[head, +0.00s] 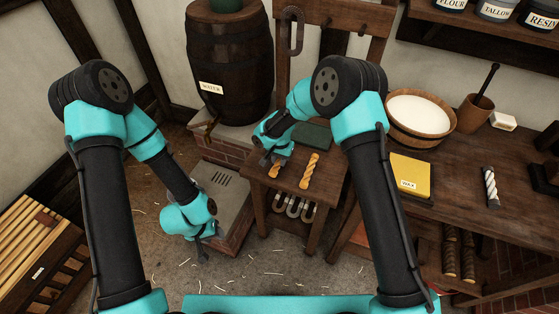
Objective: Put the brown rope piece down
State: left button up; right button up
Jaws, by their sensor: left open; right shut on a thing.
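A short twisted golden-brown rope piece (274,171) is in my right gripper (276,163), which is shut on it at the left part of a small wooden stand's top. The gripper hides part of this piece, and I cannot tell whether it touches the wood. A second golden-brown rope piece (309,171) lies on the same stand (286,181), just to the right. My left gripper (203,252) is open and low, beside a brick-sided block with a grey top, with nothing seen in it.
A water barrel (228,60) stands behind the stand. The right bench holds a wooden tub (421,116), a yellow block (409,177) and a white rope piece (491,187). A dark green pad (313,134) lies at the stand's back. Metal shackles (293,207) hang under its front.

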jog(key=shift+f, duration=0.35)
jog(key=shift+f, duration=0.1)
jog(key=o, duration=0.9)
notch_tip(320, 180, up, 12)
jog(key=shift+w, duration=0.2)
jog(key=shift+d, duration=0.1)
dwell(0.5)
